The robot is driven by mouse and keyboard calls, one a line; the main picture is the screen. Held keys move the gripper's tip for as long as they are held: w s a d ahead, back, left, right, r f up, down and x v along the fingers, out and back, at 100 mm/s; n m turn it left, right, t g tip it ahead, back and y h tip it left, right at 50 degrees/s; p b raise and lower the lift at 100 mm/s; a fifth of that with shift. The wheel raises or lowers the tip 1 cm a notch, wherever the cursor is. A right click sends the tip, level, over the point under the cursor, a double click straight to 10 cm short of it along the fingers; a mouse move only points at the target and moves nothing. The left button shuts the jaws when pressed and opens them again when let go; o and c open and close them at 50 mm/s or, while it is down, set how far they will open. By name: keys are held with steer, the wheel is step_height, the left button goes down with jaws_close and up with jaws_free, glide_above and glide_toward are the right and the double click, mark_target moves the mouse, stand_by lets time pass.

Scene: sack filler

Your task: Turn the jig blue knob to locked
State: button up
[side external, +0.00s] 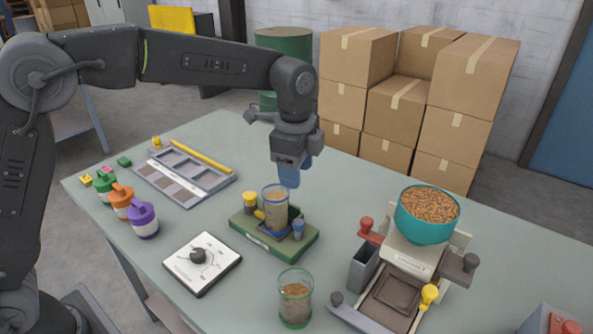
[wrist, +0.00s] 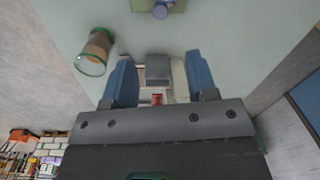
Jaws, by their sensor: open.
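The green jig (side external: 262,240) sits on the table and holds a clear cup of tan grain (side external: 276,212). Its blue knob (side external: 298,229) stands upright at the jig's right end. In the wrist view only an edge of the jig (wrist: 178,4) shows at the top, with the blue knob (wrist: 160,11) on it. My gripper (side external: 289,178) points down above the jig, apart from the knob. Its blue fingers are spread and empty in the wrist view (wrist: 160,60). Which setting the knob is at I cannot tell.
A yellow knob (side external: 250,203) stands on the jig's left. A white board (side external: 203,264), bottles (side external: 144,220) and a grey tray (side external: 184,174) lie left.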

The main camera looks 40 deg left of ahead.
mark_target(299, 221)
steer(key=f+m, duration=0.1)
steer(key=f, duration=0.3)
steer(key=f+m, duration=0.1)
steer(key=f, duration=0.8)
steer(key=shift+w+f+m+g, duration=0.3)
steer(key=shift+w+f+m, duration=0.1)
steer(key=c, duration=0.9)
steer(key=shift+n, duration=1.6)
